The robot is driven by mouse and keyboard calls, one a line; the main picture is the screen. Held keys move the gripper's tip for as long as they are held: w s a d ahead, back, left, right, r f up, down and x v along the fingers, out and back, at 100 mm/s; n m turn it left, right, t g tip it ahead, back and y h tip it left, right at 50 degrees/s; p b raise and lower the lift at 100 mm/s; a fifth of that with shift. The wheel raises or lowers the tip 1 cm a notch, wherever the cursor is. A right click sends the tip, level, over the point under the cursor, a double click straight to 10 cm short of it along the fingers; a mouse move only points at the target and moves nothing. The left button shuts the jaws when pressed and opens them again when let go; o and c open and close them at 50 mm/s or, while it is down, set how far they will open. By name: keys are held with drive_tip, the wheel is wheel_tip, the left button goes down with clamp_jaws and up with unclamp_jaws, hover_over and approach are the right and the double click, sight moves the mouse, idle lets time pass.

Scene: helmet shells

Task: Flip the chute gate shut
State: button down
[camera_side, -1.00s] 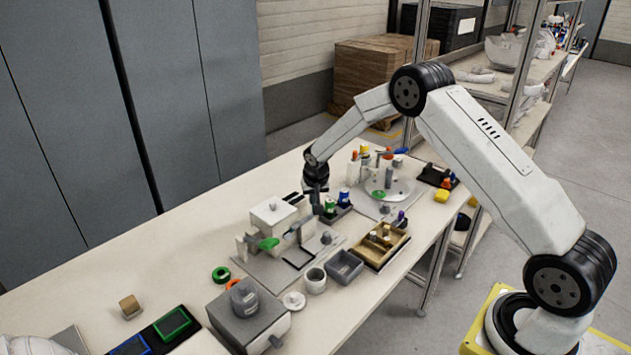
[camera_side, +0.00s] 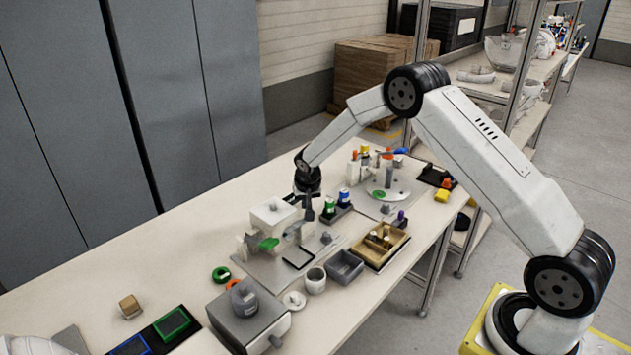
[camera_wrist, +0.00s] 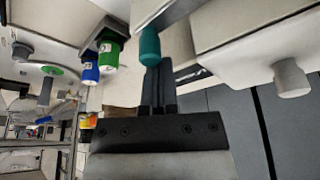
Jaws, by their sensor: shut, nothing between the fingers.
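A green part (camera_side: 265,244) sits in front of the box. My gripper (camera_side: 309,212) is shut and empty, pointing down just right of the box, close to the plate. In the wrist view, my shut fingers (camera_wrist: 158,80) are at a teal rounded piece (camera_wrist: 150,46); I cannot tell whether they touch.
A rack with green and blue bottles (camera_side: 338,203) stands close to the right of my gripper. A grey bin (camera_side: 345,264), a wooden tray (camera_side: 380,247) and a white cup (camera_side: 315,281) are nearer the front. The table's far left is fairly clear.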

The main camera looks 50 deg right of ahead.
drive_tip(key=v, duration=1)
idle(0.4)
drive_tip(key=shift+s+a, duration=0.1)
drive_tip(key=shift+s, duration=0.05)
drive_tip(key=s+a+n+y, duration=0.1)
drive_tip(key=s+a+n, duration=0.2)
drive_tip(key=s, duration=1)
drive_tip(key=s+a+r+n+y, duration=0.1)
drive_tip(key=s+a+n, duration=0.3)
drive_tip(key=s, duration=0.9)
drive_tip(key=shift+s+a+r, duration=0.2)
drive_tip(key=shift+s+a, duration=0.05)
drive_tip(key=shift+a, duration=0.85)
